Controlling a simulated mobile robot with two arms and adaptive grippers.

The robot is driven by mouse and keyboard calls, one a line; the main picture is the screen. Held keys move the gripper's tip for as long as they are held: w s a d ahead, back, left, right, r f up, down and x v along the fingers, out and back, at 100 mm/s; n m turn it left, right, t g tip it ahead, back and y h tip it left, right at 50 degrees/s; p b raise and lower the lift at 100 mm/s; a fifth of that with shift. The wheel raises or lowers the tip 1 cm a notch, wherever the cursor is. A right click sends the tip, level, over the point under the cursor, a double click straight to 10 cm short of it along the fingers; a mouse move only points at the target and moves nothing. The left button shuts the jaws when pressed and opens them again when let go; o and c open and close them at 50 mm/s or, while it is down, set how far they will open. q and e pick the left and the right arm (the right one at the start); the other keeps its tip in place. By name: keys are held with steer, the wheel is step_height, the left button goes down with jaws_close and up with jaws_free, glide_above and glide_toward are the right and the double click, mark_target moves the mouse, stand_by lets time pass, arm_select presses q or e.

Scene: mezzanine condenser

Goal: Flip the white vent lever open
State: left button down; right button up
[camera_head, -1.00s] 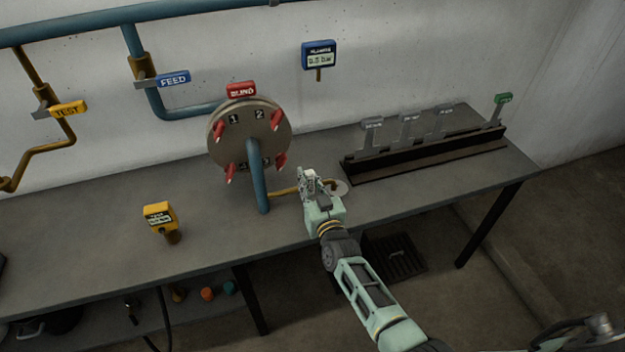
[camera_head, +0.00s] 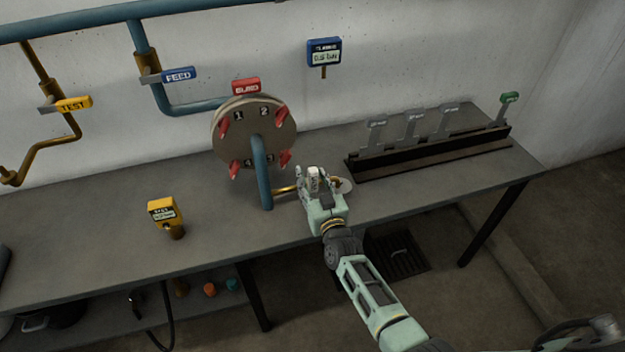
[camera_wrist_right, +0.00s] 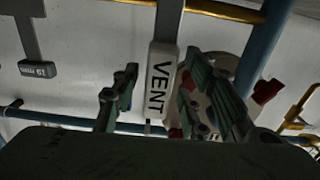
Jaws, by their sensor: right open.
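The white vent lever, marked VENT (camera_wrist_right: 160,82), shows in the right wrist view between the two open fingers of my right gripper (camera_wrist_right: 165,105). Its handle lies nearer the right-hand finger; I cannot tell whether they touch. In the head view the lever (camera_head: 314,180) is a small white block at the gripper's fingertips, on the brass pipe beside the blue pipe. My right gripper (camera_head: 318,186) is around it there, above the bench. The lever's pivot is mostly hidden by the gripper in the head view. My left gripper is not in view.
The round flange (camera_head: 254,132) with red clamps and its blue pipe (camera_head: 262,175) stand just left of the gripper. A rack (camera_head: 430,155) of grey levers and one green-tipped lever stands to the right. A yellow gauge (camera_head: 164,213) sits on the bench (camera_head: 90,235) at left.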

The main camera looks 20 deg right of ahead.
steer(key=s, duration=1.2)
steer(key=shift+d, duration=0.2)
steer(key=s+f+g+b, duration=0.1)
steer(key=s+f+g, duration=0.2)
steer(key=s+f, duration=0.55)
steer(key=s+f+n+g+b, duration=0.1)
steer(key=s+f+g, duration=0.2)
steer(key=f, duration=1.1)
steer(key=s+f+g+b, duration=0.1)
steer(key=s+f+g, duration=0.2)
steer(key=s+f, duration=0.55)
steer(key=s+d+f+g, duration=0.2)
steer(key=s+f, duration=0.4)
steer(key=s, duration=0.3)
steer(key=s+d+f+g+b, duration=0.1)
steer(key=s+d+f+g, duration=0.1)
steer(key=s+f, duration=0.4)
steer(key=s+d+f+g+b, duration=0.1)
steer(key=s+f+g, duration=0.3)
steer(key=s, duration=0.9)
step_height(320, 180, down, 3)
steer(key=shift+d+r+n+h, duration=0.1)
steer(key=shift+d+n+h, duration=0.2)
steer(key=shift+d+n, duration=0.1)
